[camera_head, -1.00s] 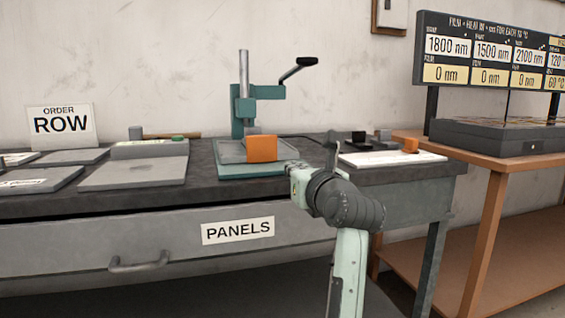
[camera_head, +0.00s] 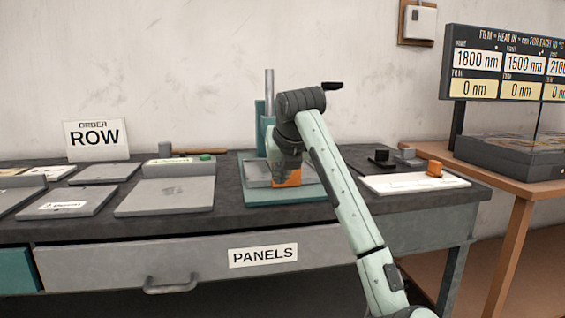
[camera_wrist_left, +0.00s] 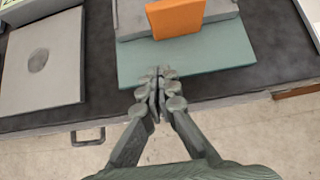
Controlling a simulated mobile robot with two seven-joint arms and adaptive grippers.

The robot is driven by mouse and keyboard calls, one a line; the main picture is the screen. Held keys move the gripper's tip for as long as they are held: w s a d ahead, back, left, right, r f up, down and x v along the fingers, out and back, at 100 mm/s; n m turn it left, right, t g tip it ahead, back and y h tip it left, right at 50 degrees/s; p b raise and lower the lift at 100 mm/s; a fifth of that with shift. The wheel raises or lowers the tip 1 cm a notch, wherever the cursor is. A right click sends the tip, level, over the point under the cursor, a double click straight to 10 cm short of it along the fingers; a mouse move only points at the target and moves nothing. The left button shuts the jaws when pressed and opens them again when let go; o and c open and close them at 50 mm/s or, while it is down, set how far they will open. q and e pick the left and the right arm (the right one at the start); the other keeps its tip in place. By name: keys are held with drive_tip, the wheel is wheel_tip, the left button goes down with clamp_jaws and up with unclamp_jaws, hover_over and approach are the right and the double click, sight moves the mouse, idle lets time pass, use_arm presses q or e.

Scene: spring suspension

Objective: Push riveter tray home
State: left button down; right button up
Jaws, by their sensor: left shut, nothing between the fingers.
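The riveter (camera_head: 261,127) is a teal stand with a grey post and a black-ended lever, at the back of the bench. My arm hides much of it. Its grey tray (camera_head: 257,172) sits on the teal base (camera_head: 262,196), with an upright orange block (camera_head: 294,179) at the front. The wrist view also shows the tray (camera_wrist_left: 129,22), the orange block (camera_wrist_left: 178,17) and the teal base (camera_wrist_left: 200,60). My left gripper (camera_wrist_left: 157,76) is shut and empty, pointing at the base on the near side of the orange block. Contact with the block is not visible there. My right gripper is out of view.
Grey panels (camera_head: 165,197) lie to the left, near the ORDER ROW sign (camera_head: 95,140). A white board (camera_head: 413,183) with small blocks lies to the right. The PANELS drawer (camera_head: 130,265) is below the bench top. A film display (camera_head: 500,65) stands at the right.

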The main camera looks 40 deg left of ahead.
sight(269, 172)
use_arm(q)
drive_tip(key=x, duration=0.3)
drive_tip(key=shift+w+a+f, duration=0.15)
drive_tip(key=shift+a+f, duration=0.1)
drive_tip(key=shift+w+a+p, duration=0.55)
drive_tip(key=shift+w+a, duration=0.3)
drive_tip(key=shift+a, duration=0.15)
drive_tip(key=shift+w+a, duration=0.5)
drive_tip(key=shift+a, duration=0.05)
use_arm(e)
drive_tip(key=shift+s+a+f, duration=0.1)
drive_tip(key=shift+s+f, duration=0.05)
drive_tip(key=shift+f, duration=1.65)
use_arm(q)
drive_tip(key=w+a, duration=0.2)
drive_tip(key=a, duration=0.1)
drive_tip(key=w+a, duration=0.3)
drive_tip(key=shift+a, duration=0.1)
drive_tip(key=shift+w+a+r, duration=0.1)
drive_tip(key=shift+w+a, duration=0.1)
drive_tip(key=shift+w, duration=0.05)
drive_tip(key=shift+r, duration=0.15)
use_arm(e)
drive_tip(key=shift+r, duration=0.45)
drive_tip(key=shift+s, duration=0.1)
use_arm(q)
drive_tip(key=shift+d, duration=0.1)
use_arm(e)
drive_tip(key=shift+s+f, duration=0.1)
